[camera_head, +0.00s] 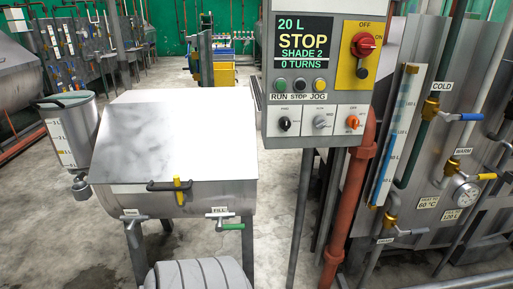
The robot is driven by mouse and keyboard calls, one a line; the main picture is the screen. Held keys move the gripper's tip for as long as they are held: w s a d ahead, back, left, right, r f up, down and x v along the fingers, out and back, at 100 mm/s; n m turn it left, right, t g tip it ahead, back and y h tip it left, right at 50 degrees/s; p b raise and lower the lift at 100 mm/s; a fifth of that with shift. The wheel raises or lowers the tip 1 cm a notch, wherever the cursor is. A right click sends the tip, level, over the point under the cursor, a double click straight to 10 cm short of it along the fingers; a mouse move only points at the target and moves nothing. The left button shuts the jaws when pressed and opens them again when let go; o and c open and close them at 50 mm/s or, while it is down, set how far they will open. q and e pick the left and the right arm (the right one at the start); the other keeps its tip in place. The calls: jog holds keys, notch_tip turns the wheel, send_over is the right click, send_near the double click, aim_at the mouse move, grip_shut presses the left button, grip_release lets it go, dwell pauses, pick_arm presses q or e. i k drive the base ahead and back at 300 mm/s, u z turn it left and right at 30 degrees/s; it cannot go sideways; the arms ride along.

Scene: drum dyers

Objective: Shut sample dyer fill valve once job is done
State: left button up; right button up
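The sample dyer (175,125) is a steel box on legs with its sloping lid down and a dark handle with a yellow latch (179,190) at the front. Its fill valve (225,225), under a FILL label, has a green-tipped lever lying nearly level and pointing right. The drain valve (136,217) is at the lower left of the same front. The control panel (305,70) display reads 20 L, STOP, SHADE 2, 0 TURNS.
A red-brown pipe (350,195) and the panel's post stand right of the dyer. Further right are a sight tube (396,130), a blue-handled COLD valve (455,115), a yellow-handled WARM valve (475,177) and a gauge (467,193). A graduated pot (70,130) hangs at left.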

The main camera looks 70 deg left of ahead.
aim_at(220, 227)
jog(key=i, duration=1.35)
jog(key=u, duration=2.15)
